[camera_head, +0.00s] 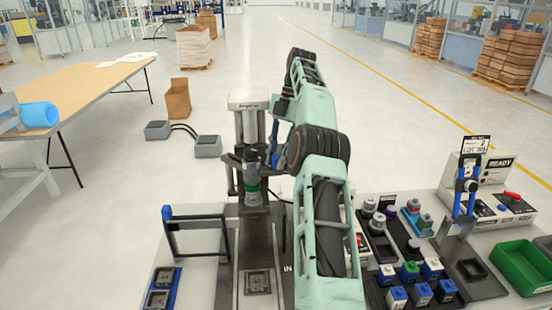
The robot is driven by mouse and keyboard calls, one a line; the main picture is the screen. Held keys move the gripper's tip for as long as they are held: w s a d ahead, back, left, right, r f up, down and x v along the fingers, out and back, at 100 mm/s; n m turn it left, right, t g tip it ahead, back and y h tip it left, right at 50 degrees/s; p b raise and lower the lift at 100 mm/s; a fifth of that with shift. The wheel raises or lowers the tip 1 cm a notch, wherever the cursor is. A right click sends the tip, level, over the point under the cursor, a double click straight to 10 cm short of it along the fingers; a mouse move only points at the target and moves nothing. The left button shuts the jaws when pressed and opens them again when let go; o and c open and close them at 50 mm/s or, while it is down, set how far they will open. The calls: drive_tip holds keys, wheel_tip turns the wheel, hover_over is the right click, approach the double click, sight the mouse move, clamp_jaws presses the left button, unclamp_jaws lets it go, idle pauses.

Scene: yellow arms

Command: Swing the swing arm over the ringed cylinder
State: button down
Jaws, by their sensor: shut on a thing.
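A dark upright cylinder with a green ring (252,187) stands in front of the grey press column (248,103). A dark arm-like bracket (233,160) reaches beside and around its top; I cannot tell for sure whether this is the swing arm. My gripper (274,144) is just right of the cylinder's top, pointing down, partly hidden by my own arm. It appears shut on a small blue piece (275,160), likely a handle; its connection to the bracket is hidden. A black hinged frame with a blue end (190,232) stands to the left, clear of the cylinder.
A dark base plate with a square socket (258,283) lies in front. Trays of blue and green-topped blocks (412,285), a blue-handled clamp (465,187) and a green bin (522,268) are at right. A wooden table (85,85) is left; open floor lies behind.

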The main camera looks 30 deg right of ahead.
idle(0.3)
drive_tip(key=c, duration=1.7)
unclamp_jaws()
drive_tip(key=shift+d, duration=0.1)
drive_tip(key=shift+c, duration=0.2)
drive_tip(key=shift+s+a, duration=0.15)
drive_tip(key=shift+a, duration=0.05)
